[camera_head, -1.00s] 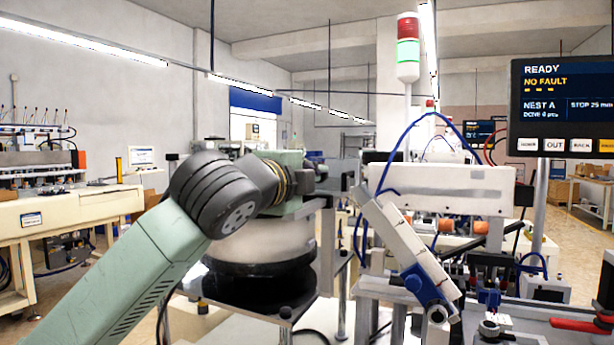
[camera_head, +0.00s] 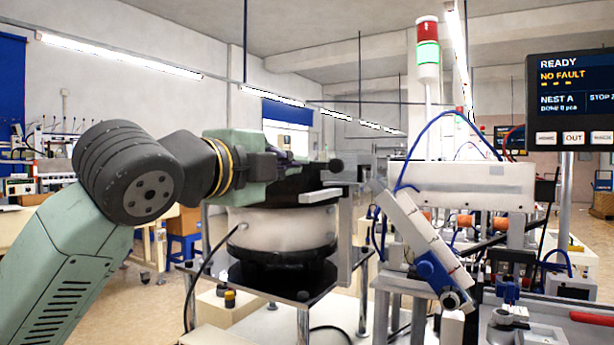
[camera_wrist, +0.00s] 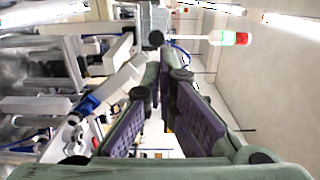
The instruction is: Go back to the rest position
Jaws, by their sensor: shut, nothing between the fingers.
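My arm comes up from the lower left in the head view and bends at a dark ribbed joint. My gripper (camera_head: 322,178) is at its end, pointing right, in front of and above the white bowl feeder (camera_head: 285,228). The fingers are small and dark there. In the wrist view my gripper (camera_wrist: 158,88) shows two fingers with purple pads, converging at the tips with nothing held between them. The picture is turned on its side in that view.
A white feeder track unit (camera_head: 460,187) with a tilted white and blue arm (camera_head: 425,240) stands to the right. A display (camera_head: 572,90) reads READY, NO FAULT. A red and green signal tower (camera_head: 427,50) rises behind. Open floor (camera_head: 150,310) shows at lower left.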

